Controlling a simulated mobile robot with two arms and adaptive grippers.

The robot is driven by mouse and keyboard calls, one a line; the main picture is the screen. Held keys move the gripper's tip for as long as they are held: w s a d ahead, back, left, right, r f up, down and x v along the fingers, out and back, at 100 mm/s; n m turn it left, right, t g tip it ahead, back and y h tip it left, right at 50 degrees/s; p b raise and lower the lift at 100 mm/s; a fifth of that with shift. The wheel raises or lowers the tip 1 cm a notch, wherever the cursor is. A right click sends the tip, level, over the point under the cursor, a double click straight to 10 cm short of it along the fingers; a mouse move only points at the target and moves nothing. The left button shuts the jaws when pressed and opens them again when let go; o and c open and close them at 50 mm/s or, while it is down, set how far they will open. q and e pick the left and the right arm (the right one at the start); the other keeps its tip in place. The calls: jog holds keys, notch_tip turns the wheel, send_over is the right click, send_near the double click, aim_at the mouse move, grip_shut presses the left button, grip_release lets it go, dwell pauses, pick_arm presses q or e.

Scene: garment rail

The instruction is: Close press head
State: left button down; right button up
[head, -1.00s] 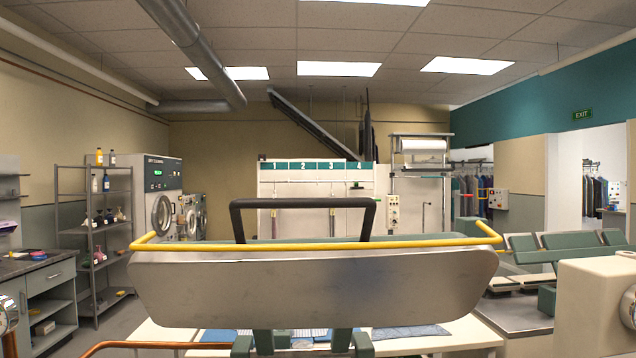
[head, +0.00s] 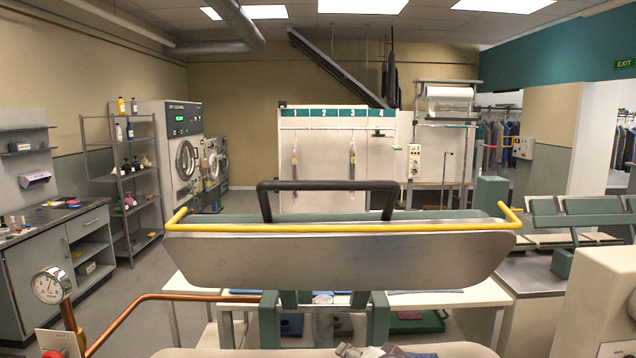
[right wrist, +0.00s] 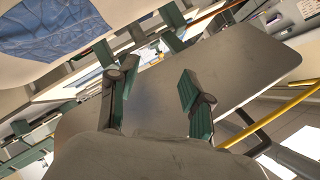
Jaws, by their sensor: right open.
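The press head (head: 340,256) is a broad metal plate with a green top, raised and tilted with its grey face toward me in the head view. A yellow bar (head: 345,228) runs along its upper edge, and a black handle (head: 327,186) stands above it. The pale lower press bed (head: 460,349) shows at the bottom edge with cloth (head: 375,351) on it. In the right wrist view, my right gripper (right wrist: 156,80) is open and empty, with the press head's grey plate (right wrist: 235,80) behind its fingers. The yellow bar is at the right there. My left gripper is out of view.
A copper pipe (head: 150,297) and a pressure gauge (head: 52,285) stand at the lower left. A white table (head: 485,303) is behind the press. A pale machine housing (head: 600,300) fills the lower right. Floor is open at the left.

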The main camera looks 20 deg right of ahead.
jog(key=w+r+m+t, duration=0.2)
jog(key=w+r, duration=0.1)
jog(key=r, duration=0.4)
jog(key=w+r+m+t, duration=0.1)
jog(key=w+r+m, duration=0.15)
jog(key=r, duration=0.35)
jog(key=m+t+y, duration=0.2)
jog(key=m+t, duration=0.1)
send_near(320, 185)
jog(key=w+p, duration=0.2)
jog(key=w, duration=0.1)
jog(key=w+a+p, duration=0.1)
jog(key=w+p, duration=0.1)
jog(key=w, duration=0.1)
jog(key=w+p, duration=0.2)
jog(key=w, duration=0.1)
jog(key=shift+w+a, duration=0.25)
jog(key=shift+w, duration=0.15)
jog(key=shift+w+f+h, duration=0.1)
jog(key=shift+w+h, duration=0.3)
jog(key=shift+w, duration=0.2)
jog(key=shift+c, duration=0.3)
grip_shut()
